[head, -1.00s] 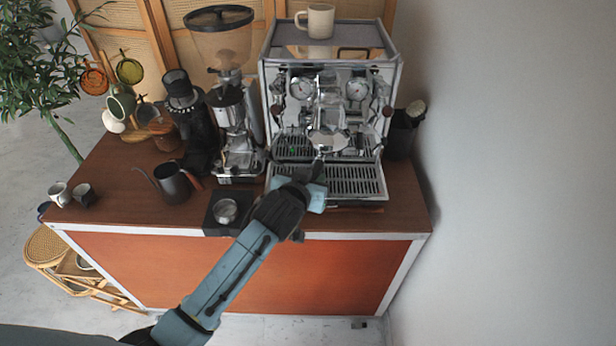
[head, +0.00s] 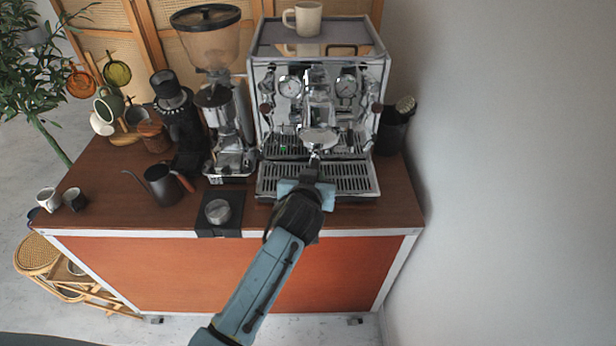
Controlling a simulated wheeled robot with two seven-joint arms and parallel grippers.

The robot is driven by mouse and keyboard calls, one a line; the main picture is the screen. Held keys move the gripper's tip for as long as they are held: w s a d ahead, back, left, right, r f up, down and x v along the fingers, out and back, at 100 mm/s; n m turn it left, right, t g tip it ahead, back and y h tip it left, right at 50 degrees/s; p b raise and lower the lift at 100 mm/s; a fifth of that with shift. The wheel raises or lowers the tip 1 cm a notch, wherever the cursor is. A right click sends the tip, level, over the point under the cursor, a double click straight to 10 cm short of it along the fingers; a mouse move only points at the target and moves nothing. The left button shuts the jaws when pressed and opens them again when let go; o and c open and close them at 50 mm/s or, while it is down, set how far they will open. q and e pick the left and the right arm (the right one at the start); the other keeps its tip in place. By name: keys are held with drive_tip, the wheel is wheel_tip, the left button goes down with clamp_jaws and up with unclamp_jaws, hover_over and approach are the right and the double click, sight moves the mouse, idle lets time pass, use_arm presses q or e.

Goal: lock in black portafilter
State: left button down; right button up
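The espresso machine (head: 258,100) stands at the back right of the cart, with its group head (head: 318,137) at the centre of its front. The black portafilter (head: 313,160) is at the group head, its handle pointing out towards me. Whether it is seated in the group cannot be told. My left gripper (head: 309,182) is in front of the machine, over the drip tray's front edge, and appears shut on the handle. My own wrist and gripper hide part of the handle. My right gripper is not in view.
The grinder (head: 222,120) stands left of the machine. A tamping mat (head: 229,226) with a metal tamper (head: 218,211) lies at the front edge. A black kettle (head: 163,187) is further left. A mug (head: 307,19) sits on the machine. A wall is close on the right.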

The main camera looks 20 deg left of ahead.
use_arm(q)
drive_tip(key=shift+d, duration=0.15)
drive_tip(key=shift+w+d+n+y, duration=0.15)
drive_tip(key=shift+d+n+y, duration=0.45)
drive_tip(key=shift+n+y, duration=0.15)
drive_tip(key=shift+w+d+r+n+g+y, duration=0.1)
drive_tip(key=shift+w+d+n+g+y, duration=0.1)
drive_tip(key=shift+d+n+y, duration=0.15)
drive_tip(key=shift+w+d+r+n+g+y, duration=0.1)
drive_tip(key=shift+d+n+g+y, duration=0.1)
drive_tip(key=shift+d+y, duration=0.15)
